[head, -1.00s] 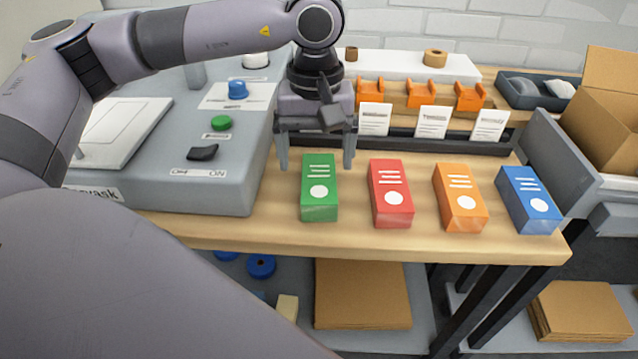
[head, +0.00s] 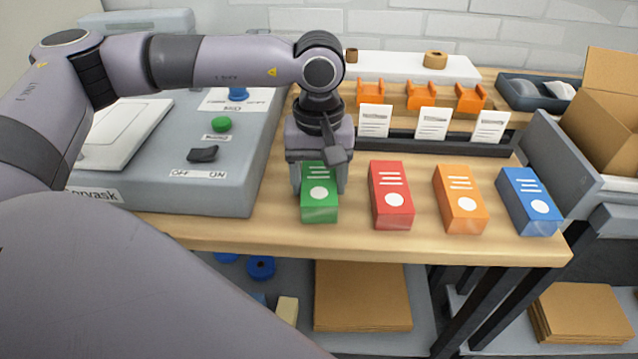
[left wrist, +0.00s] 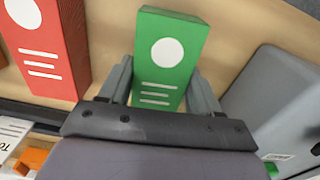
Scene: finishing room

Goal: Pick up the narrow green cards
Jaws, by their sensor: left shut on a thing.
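The narrow green cards are a green box (head: 319,207) with a white dot and white lines, at the left end of a row on the wooden bench. My left gripper (head: 320,188) has come down over its far part, with a finger on each side. In the left wrist view the green box (left wrist: 172,50) sits between the two fingers of the left gripper (left wrist: 160,88), which is shut on it. The box still appears to rest on the bench. My right gripper is in neither view.
A red box (head: 391,195) stands close to the right, then an orange box (head: 460,198) and a blue box (head: 528,201). A grey machine (head: 170,186) is close on the left. White cards (head: 432,122) and orange holders (head: 427,95) stand behind.

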